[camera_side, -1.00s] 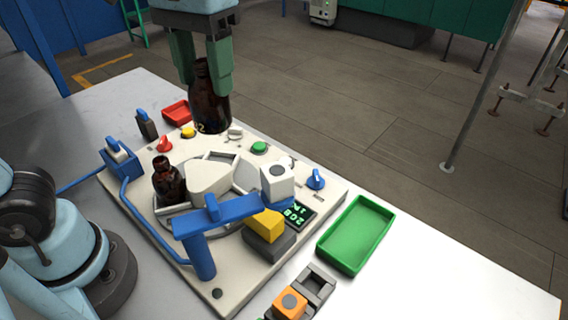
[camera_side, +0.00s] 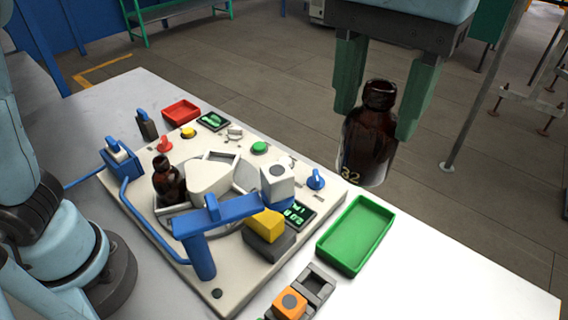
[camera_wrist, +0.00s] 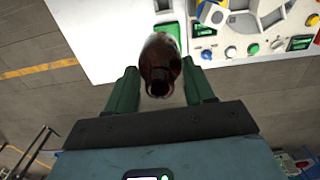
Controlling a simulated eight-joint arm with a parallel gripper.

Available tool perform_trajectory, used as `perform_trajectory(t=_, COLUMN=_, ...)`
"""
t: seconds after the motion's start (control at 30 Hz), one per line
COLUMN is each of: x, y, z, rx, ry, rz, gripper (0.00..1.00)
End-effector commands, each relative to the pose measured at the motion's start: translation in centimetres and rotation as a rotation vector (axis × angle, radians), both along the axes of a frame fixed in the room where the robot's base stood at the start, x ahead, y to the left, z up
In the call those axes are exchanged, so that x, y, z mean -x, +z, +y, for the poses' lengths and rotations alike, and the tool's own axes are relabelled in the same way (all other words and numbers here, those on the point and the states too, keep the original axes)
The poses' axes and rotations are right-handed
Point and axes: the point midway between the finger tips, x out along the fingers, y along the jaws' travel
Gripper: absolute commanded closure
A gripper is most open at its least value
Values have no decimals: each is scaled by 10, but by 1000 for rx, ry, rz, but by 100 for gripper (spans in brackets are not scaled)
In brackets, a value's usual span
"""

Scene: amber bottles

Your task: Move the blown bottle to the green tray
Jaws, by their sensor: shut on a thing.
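A large amber bottle (camera_side: 370,135) with a "32" marking near its base is held upright between the green fingers of my gripper (camera_side: 388,100). It hangs in the air behind the green tray, higher than the table. In the wrist view the bottle (camera_wrist: 160,62) sits between both fingers of my gripper (camera_wrist: 160,88). The green tray (camera_side: 388,213) lies empty on the table right of the machine. A smaller dark amber bottle (camera_side: 168,182) stands in the machine's round holder at left.
The cream machine panel (camera_side: 228,296) carries knobs, buttons, a blue arm (camera_side: 215,218) and a white block (camera_side: 277,182). A red tray (camera_side: 181,112) lies at the far left. An orange block (camera_side: 290,304) sits in front. The table's right end is clear.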

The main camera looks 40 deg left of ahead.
Motion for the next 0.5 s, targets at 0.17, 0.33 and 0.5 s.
perform_trajectory(t=0.17, x=10, y=-7, z=-32, rx=0, ry=-22, rz=0, gripper=96)
perform_trajectory(t=0.33, x=9, y=-28, z=-29, rx=0, ry=-18, rz=0, gripper=96)
perform_trajectory(t=0.5, x=9, y=-54, z=-29, rx=0, ry=-18, rz=0, gripper=96)
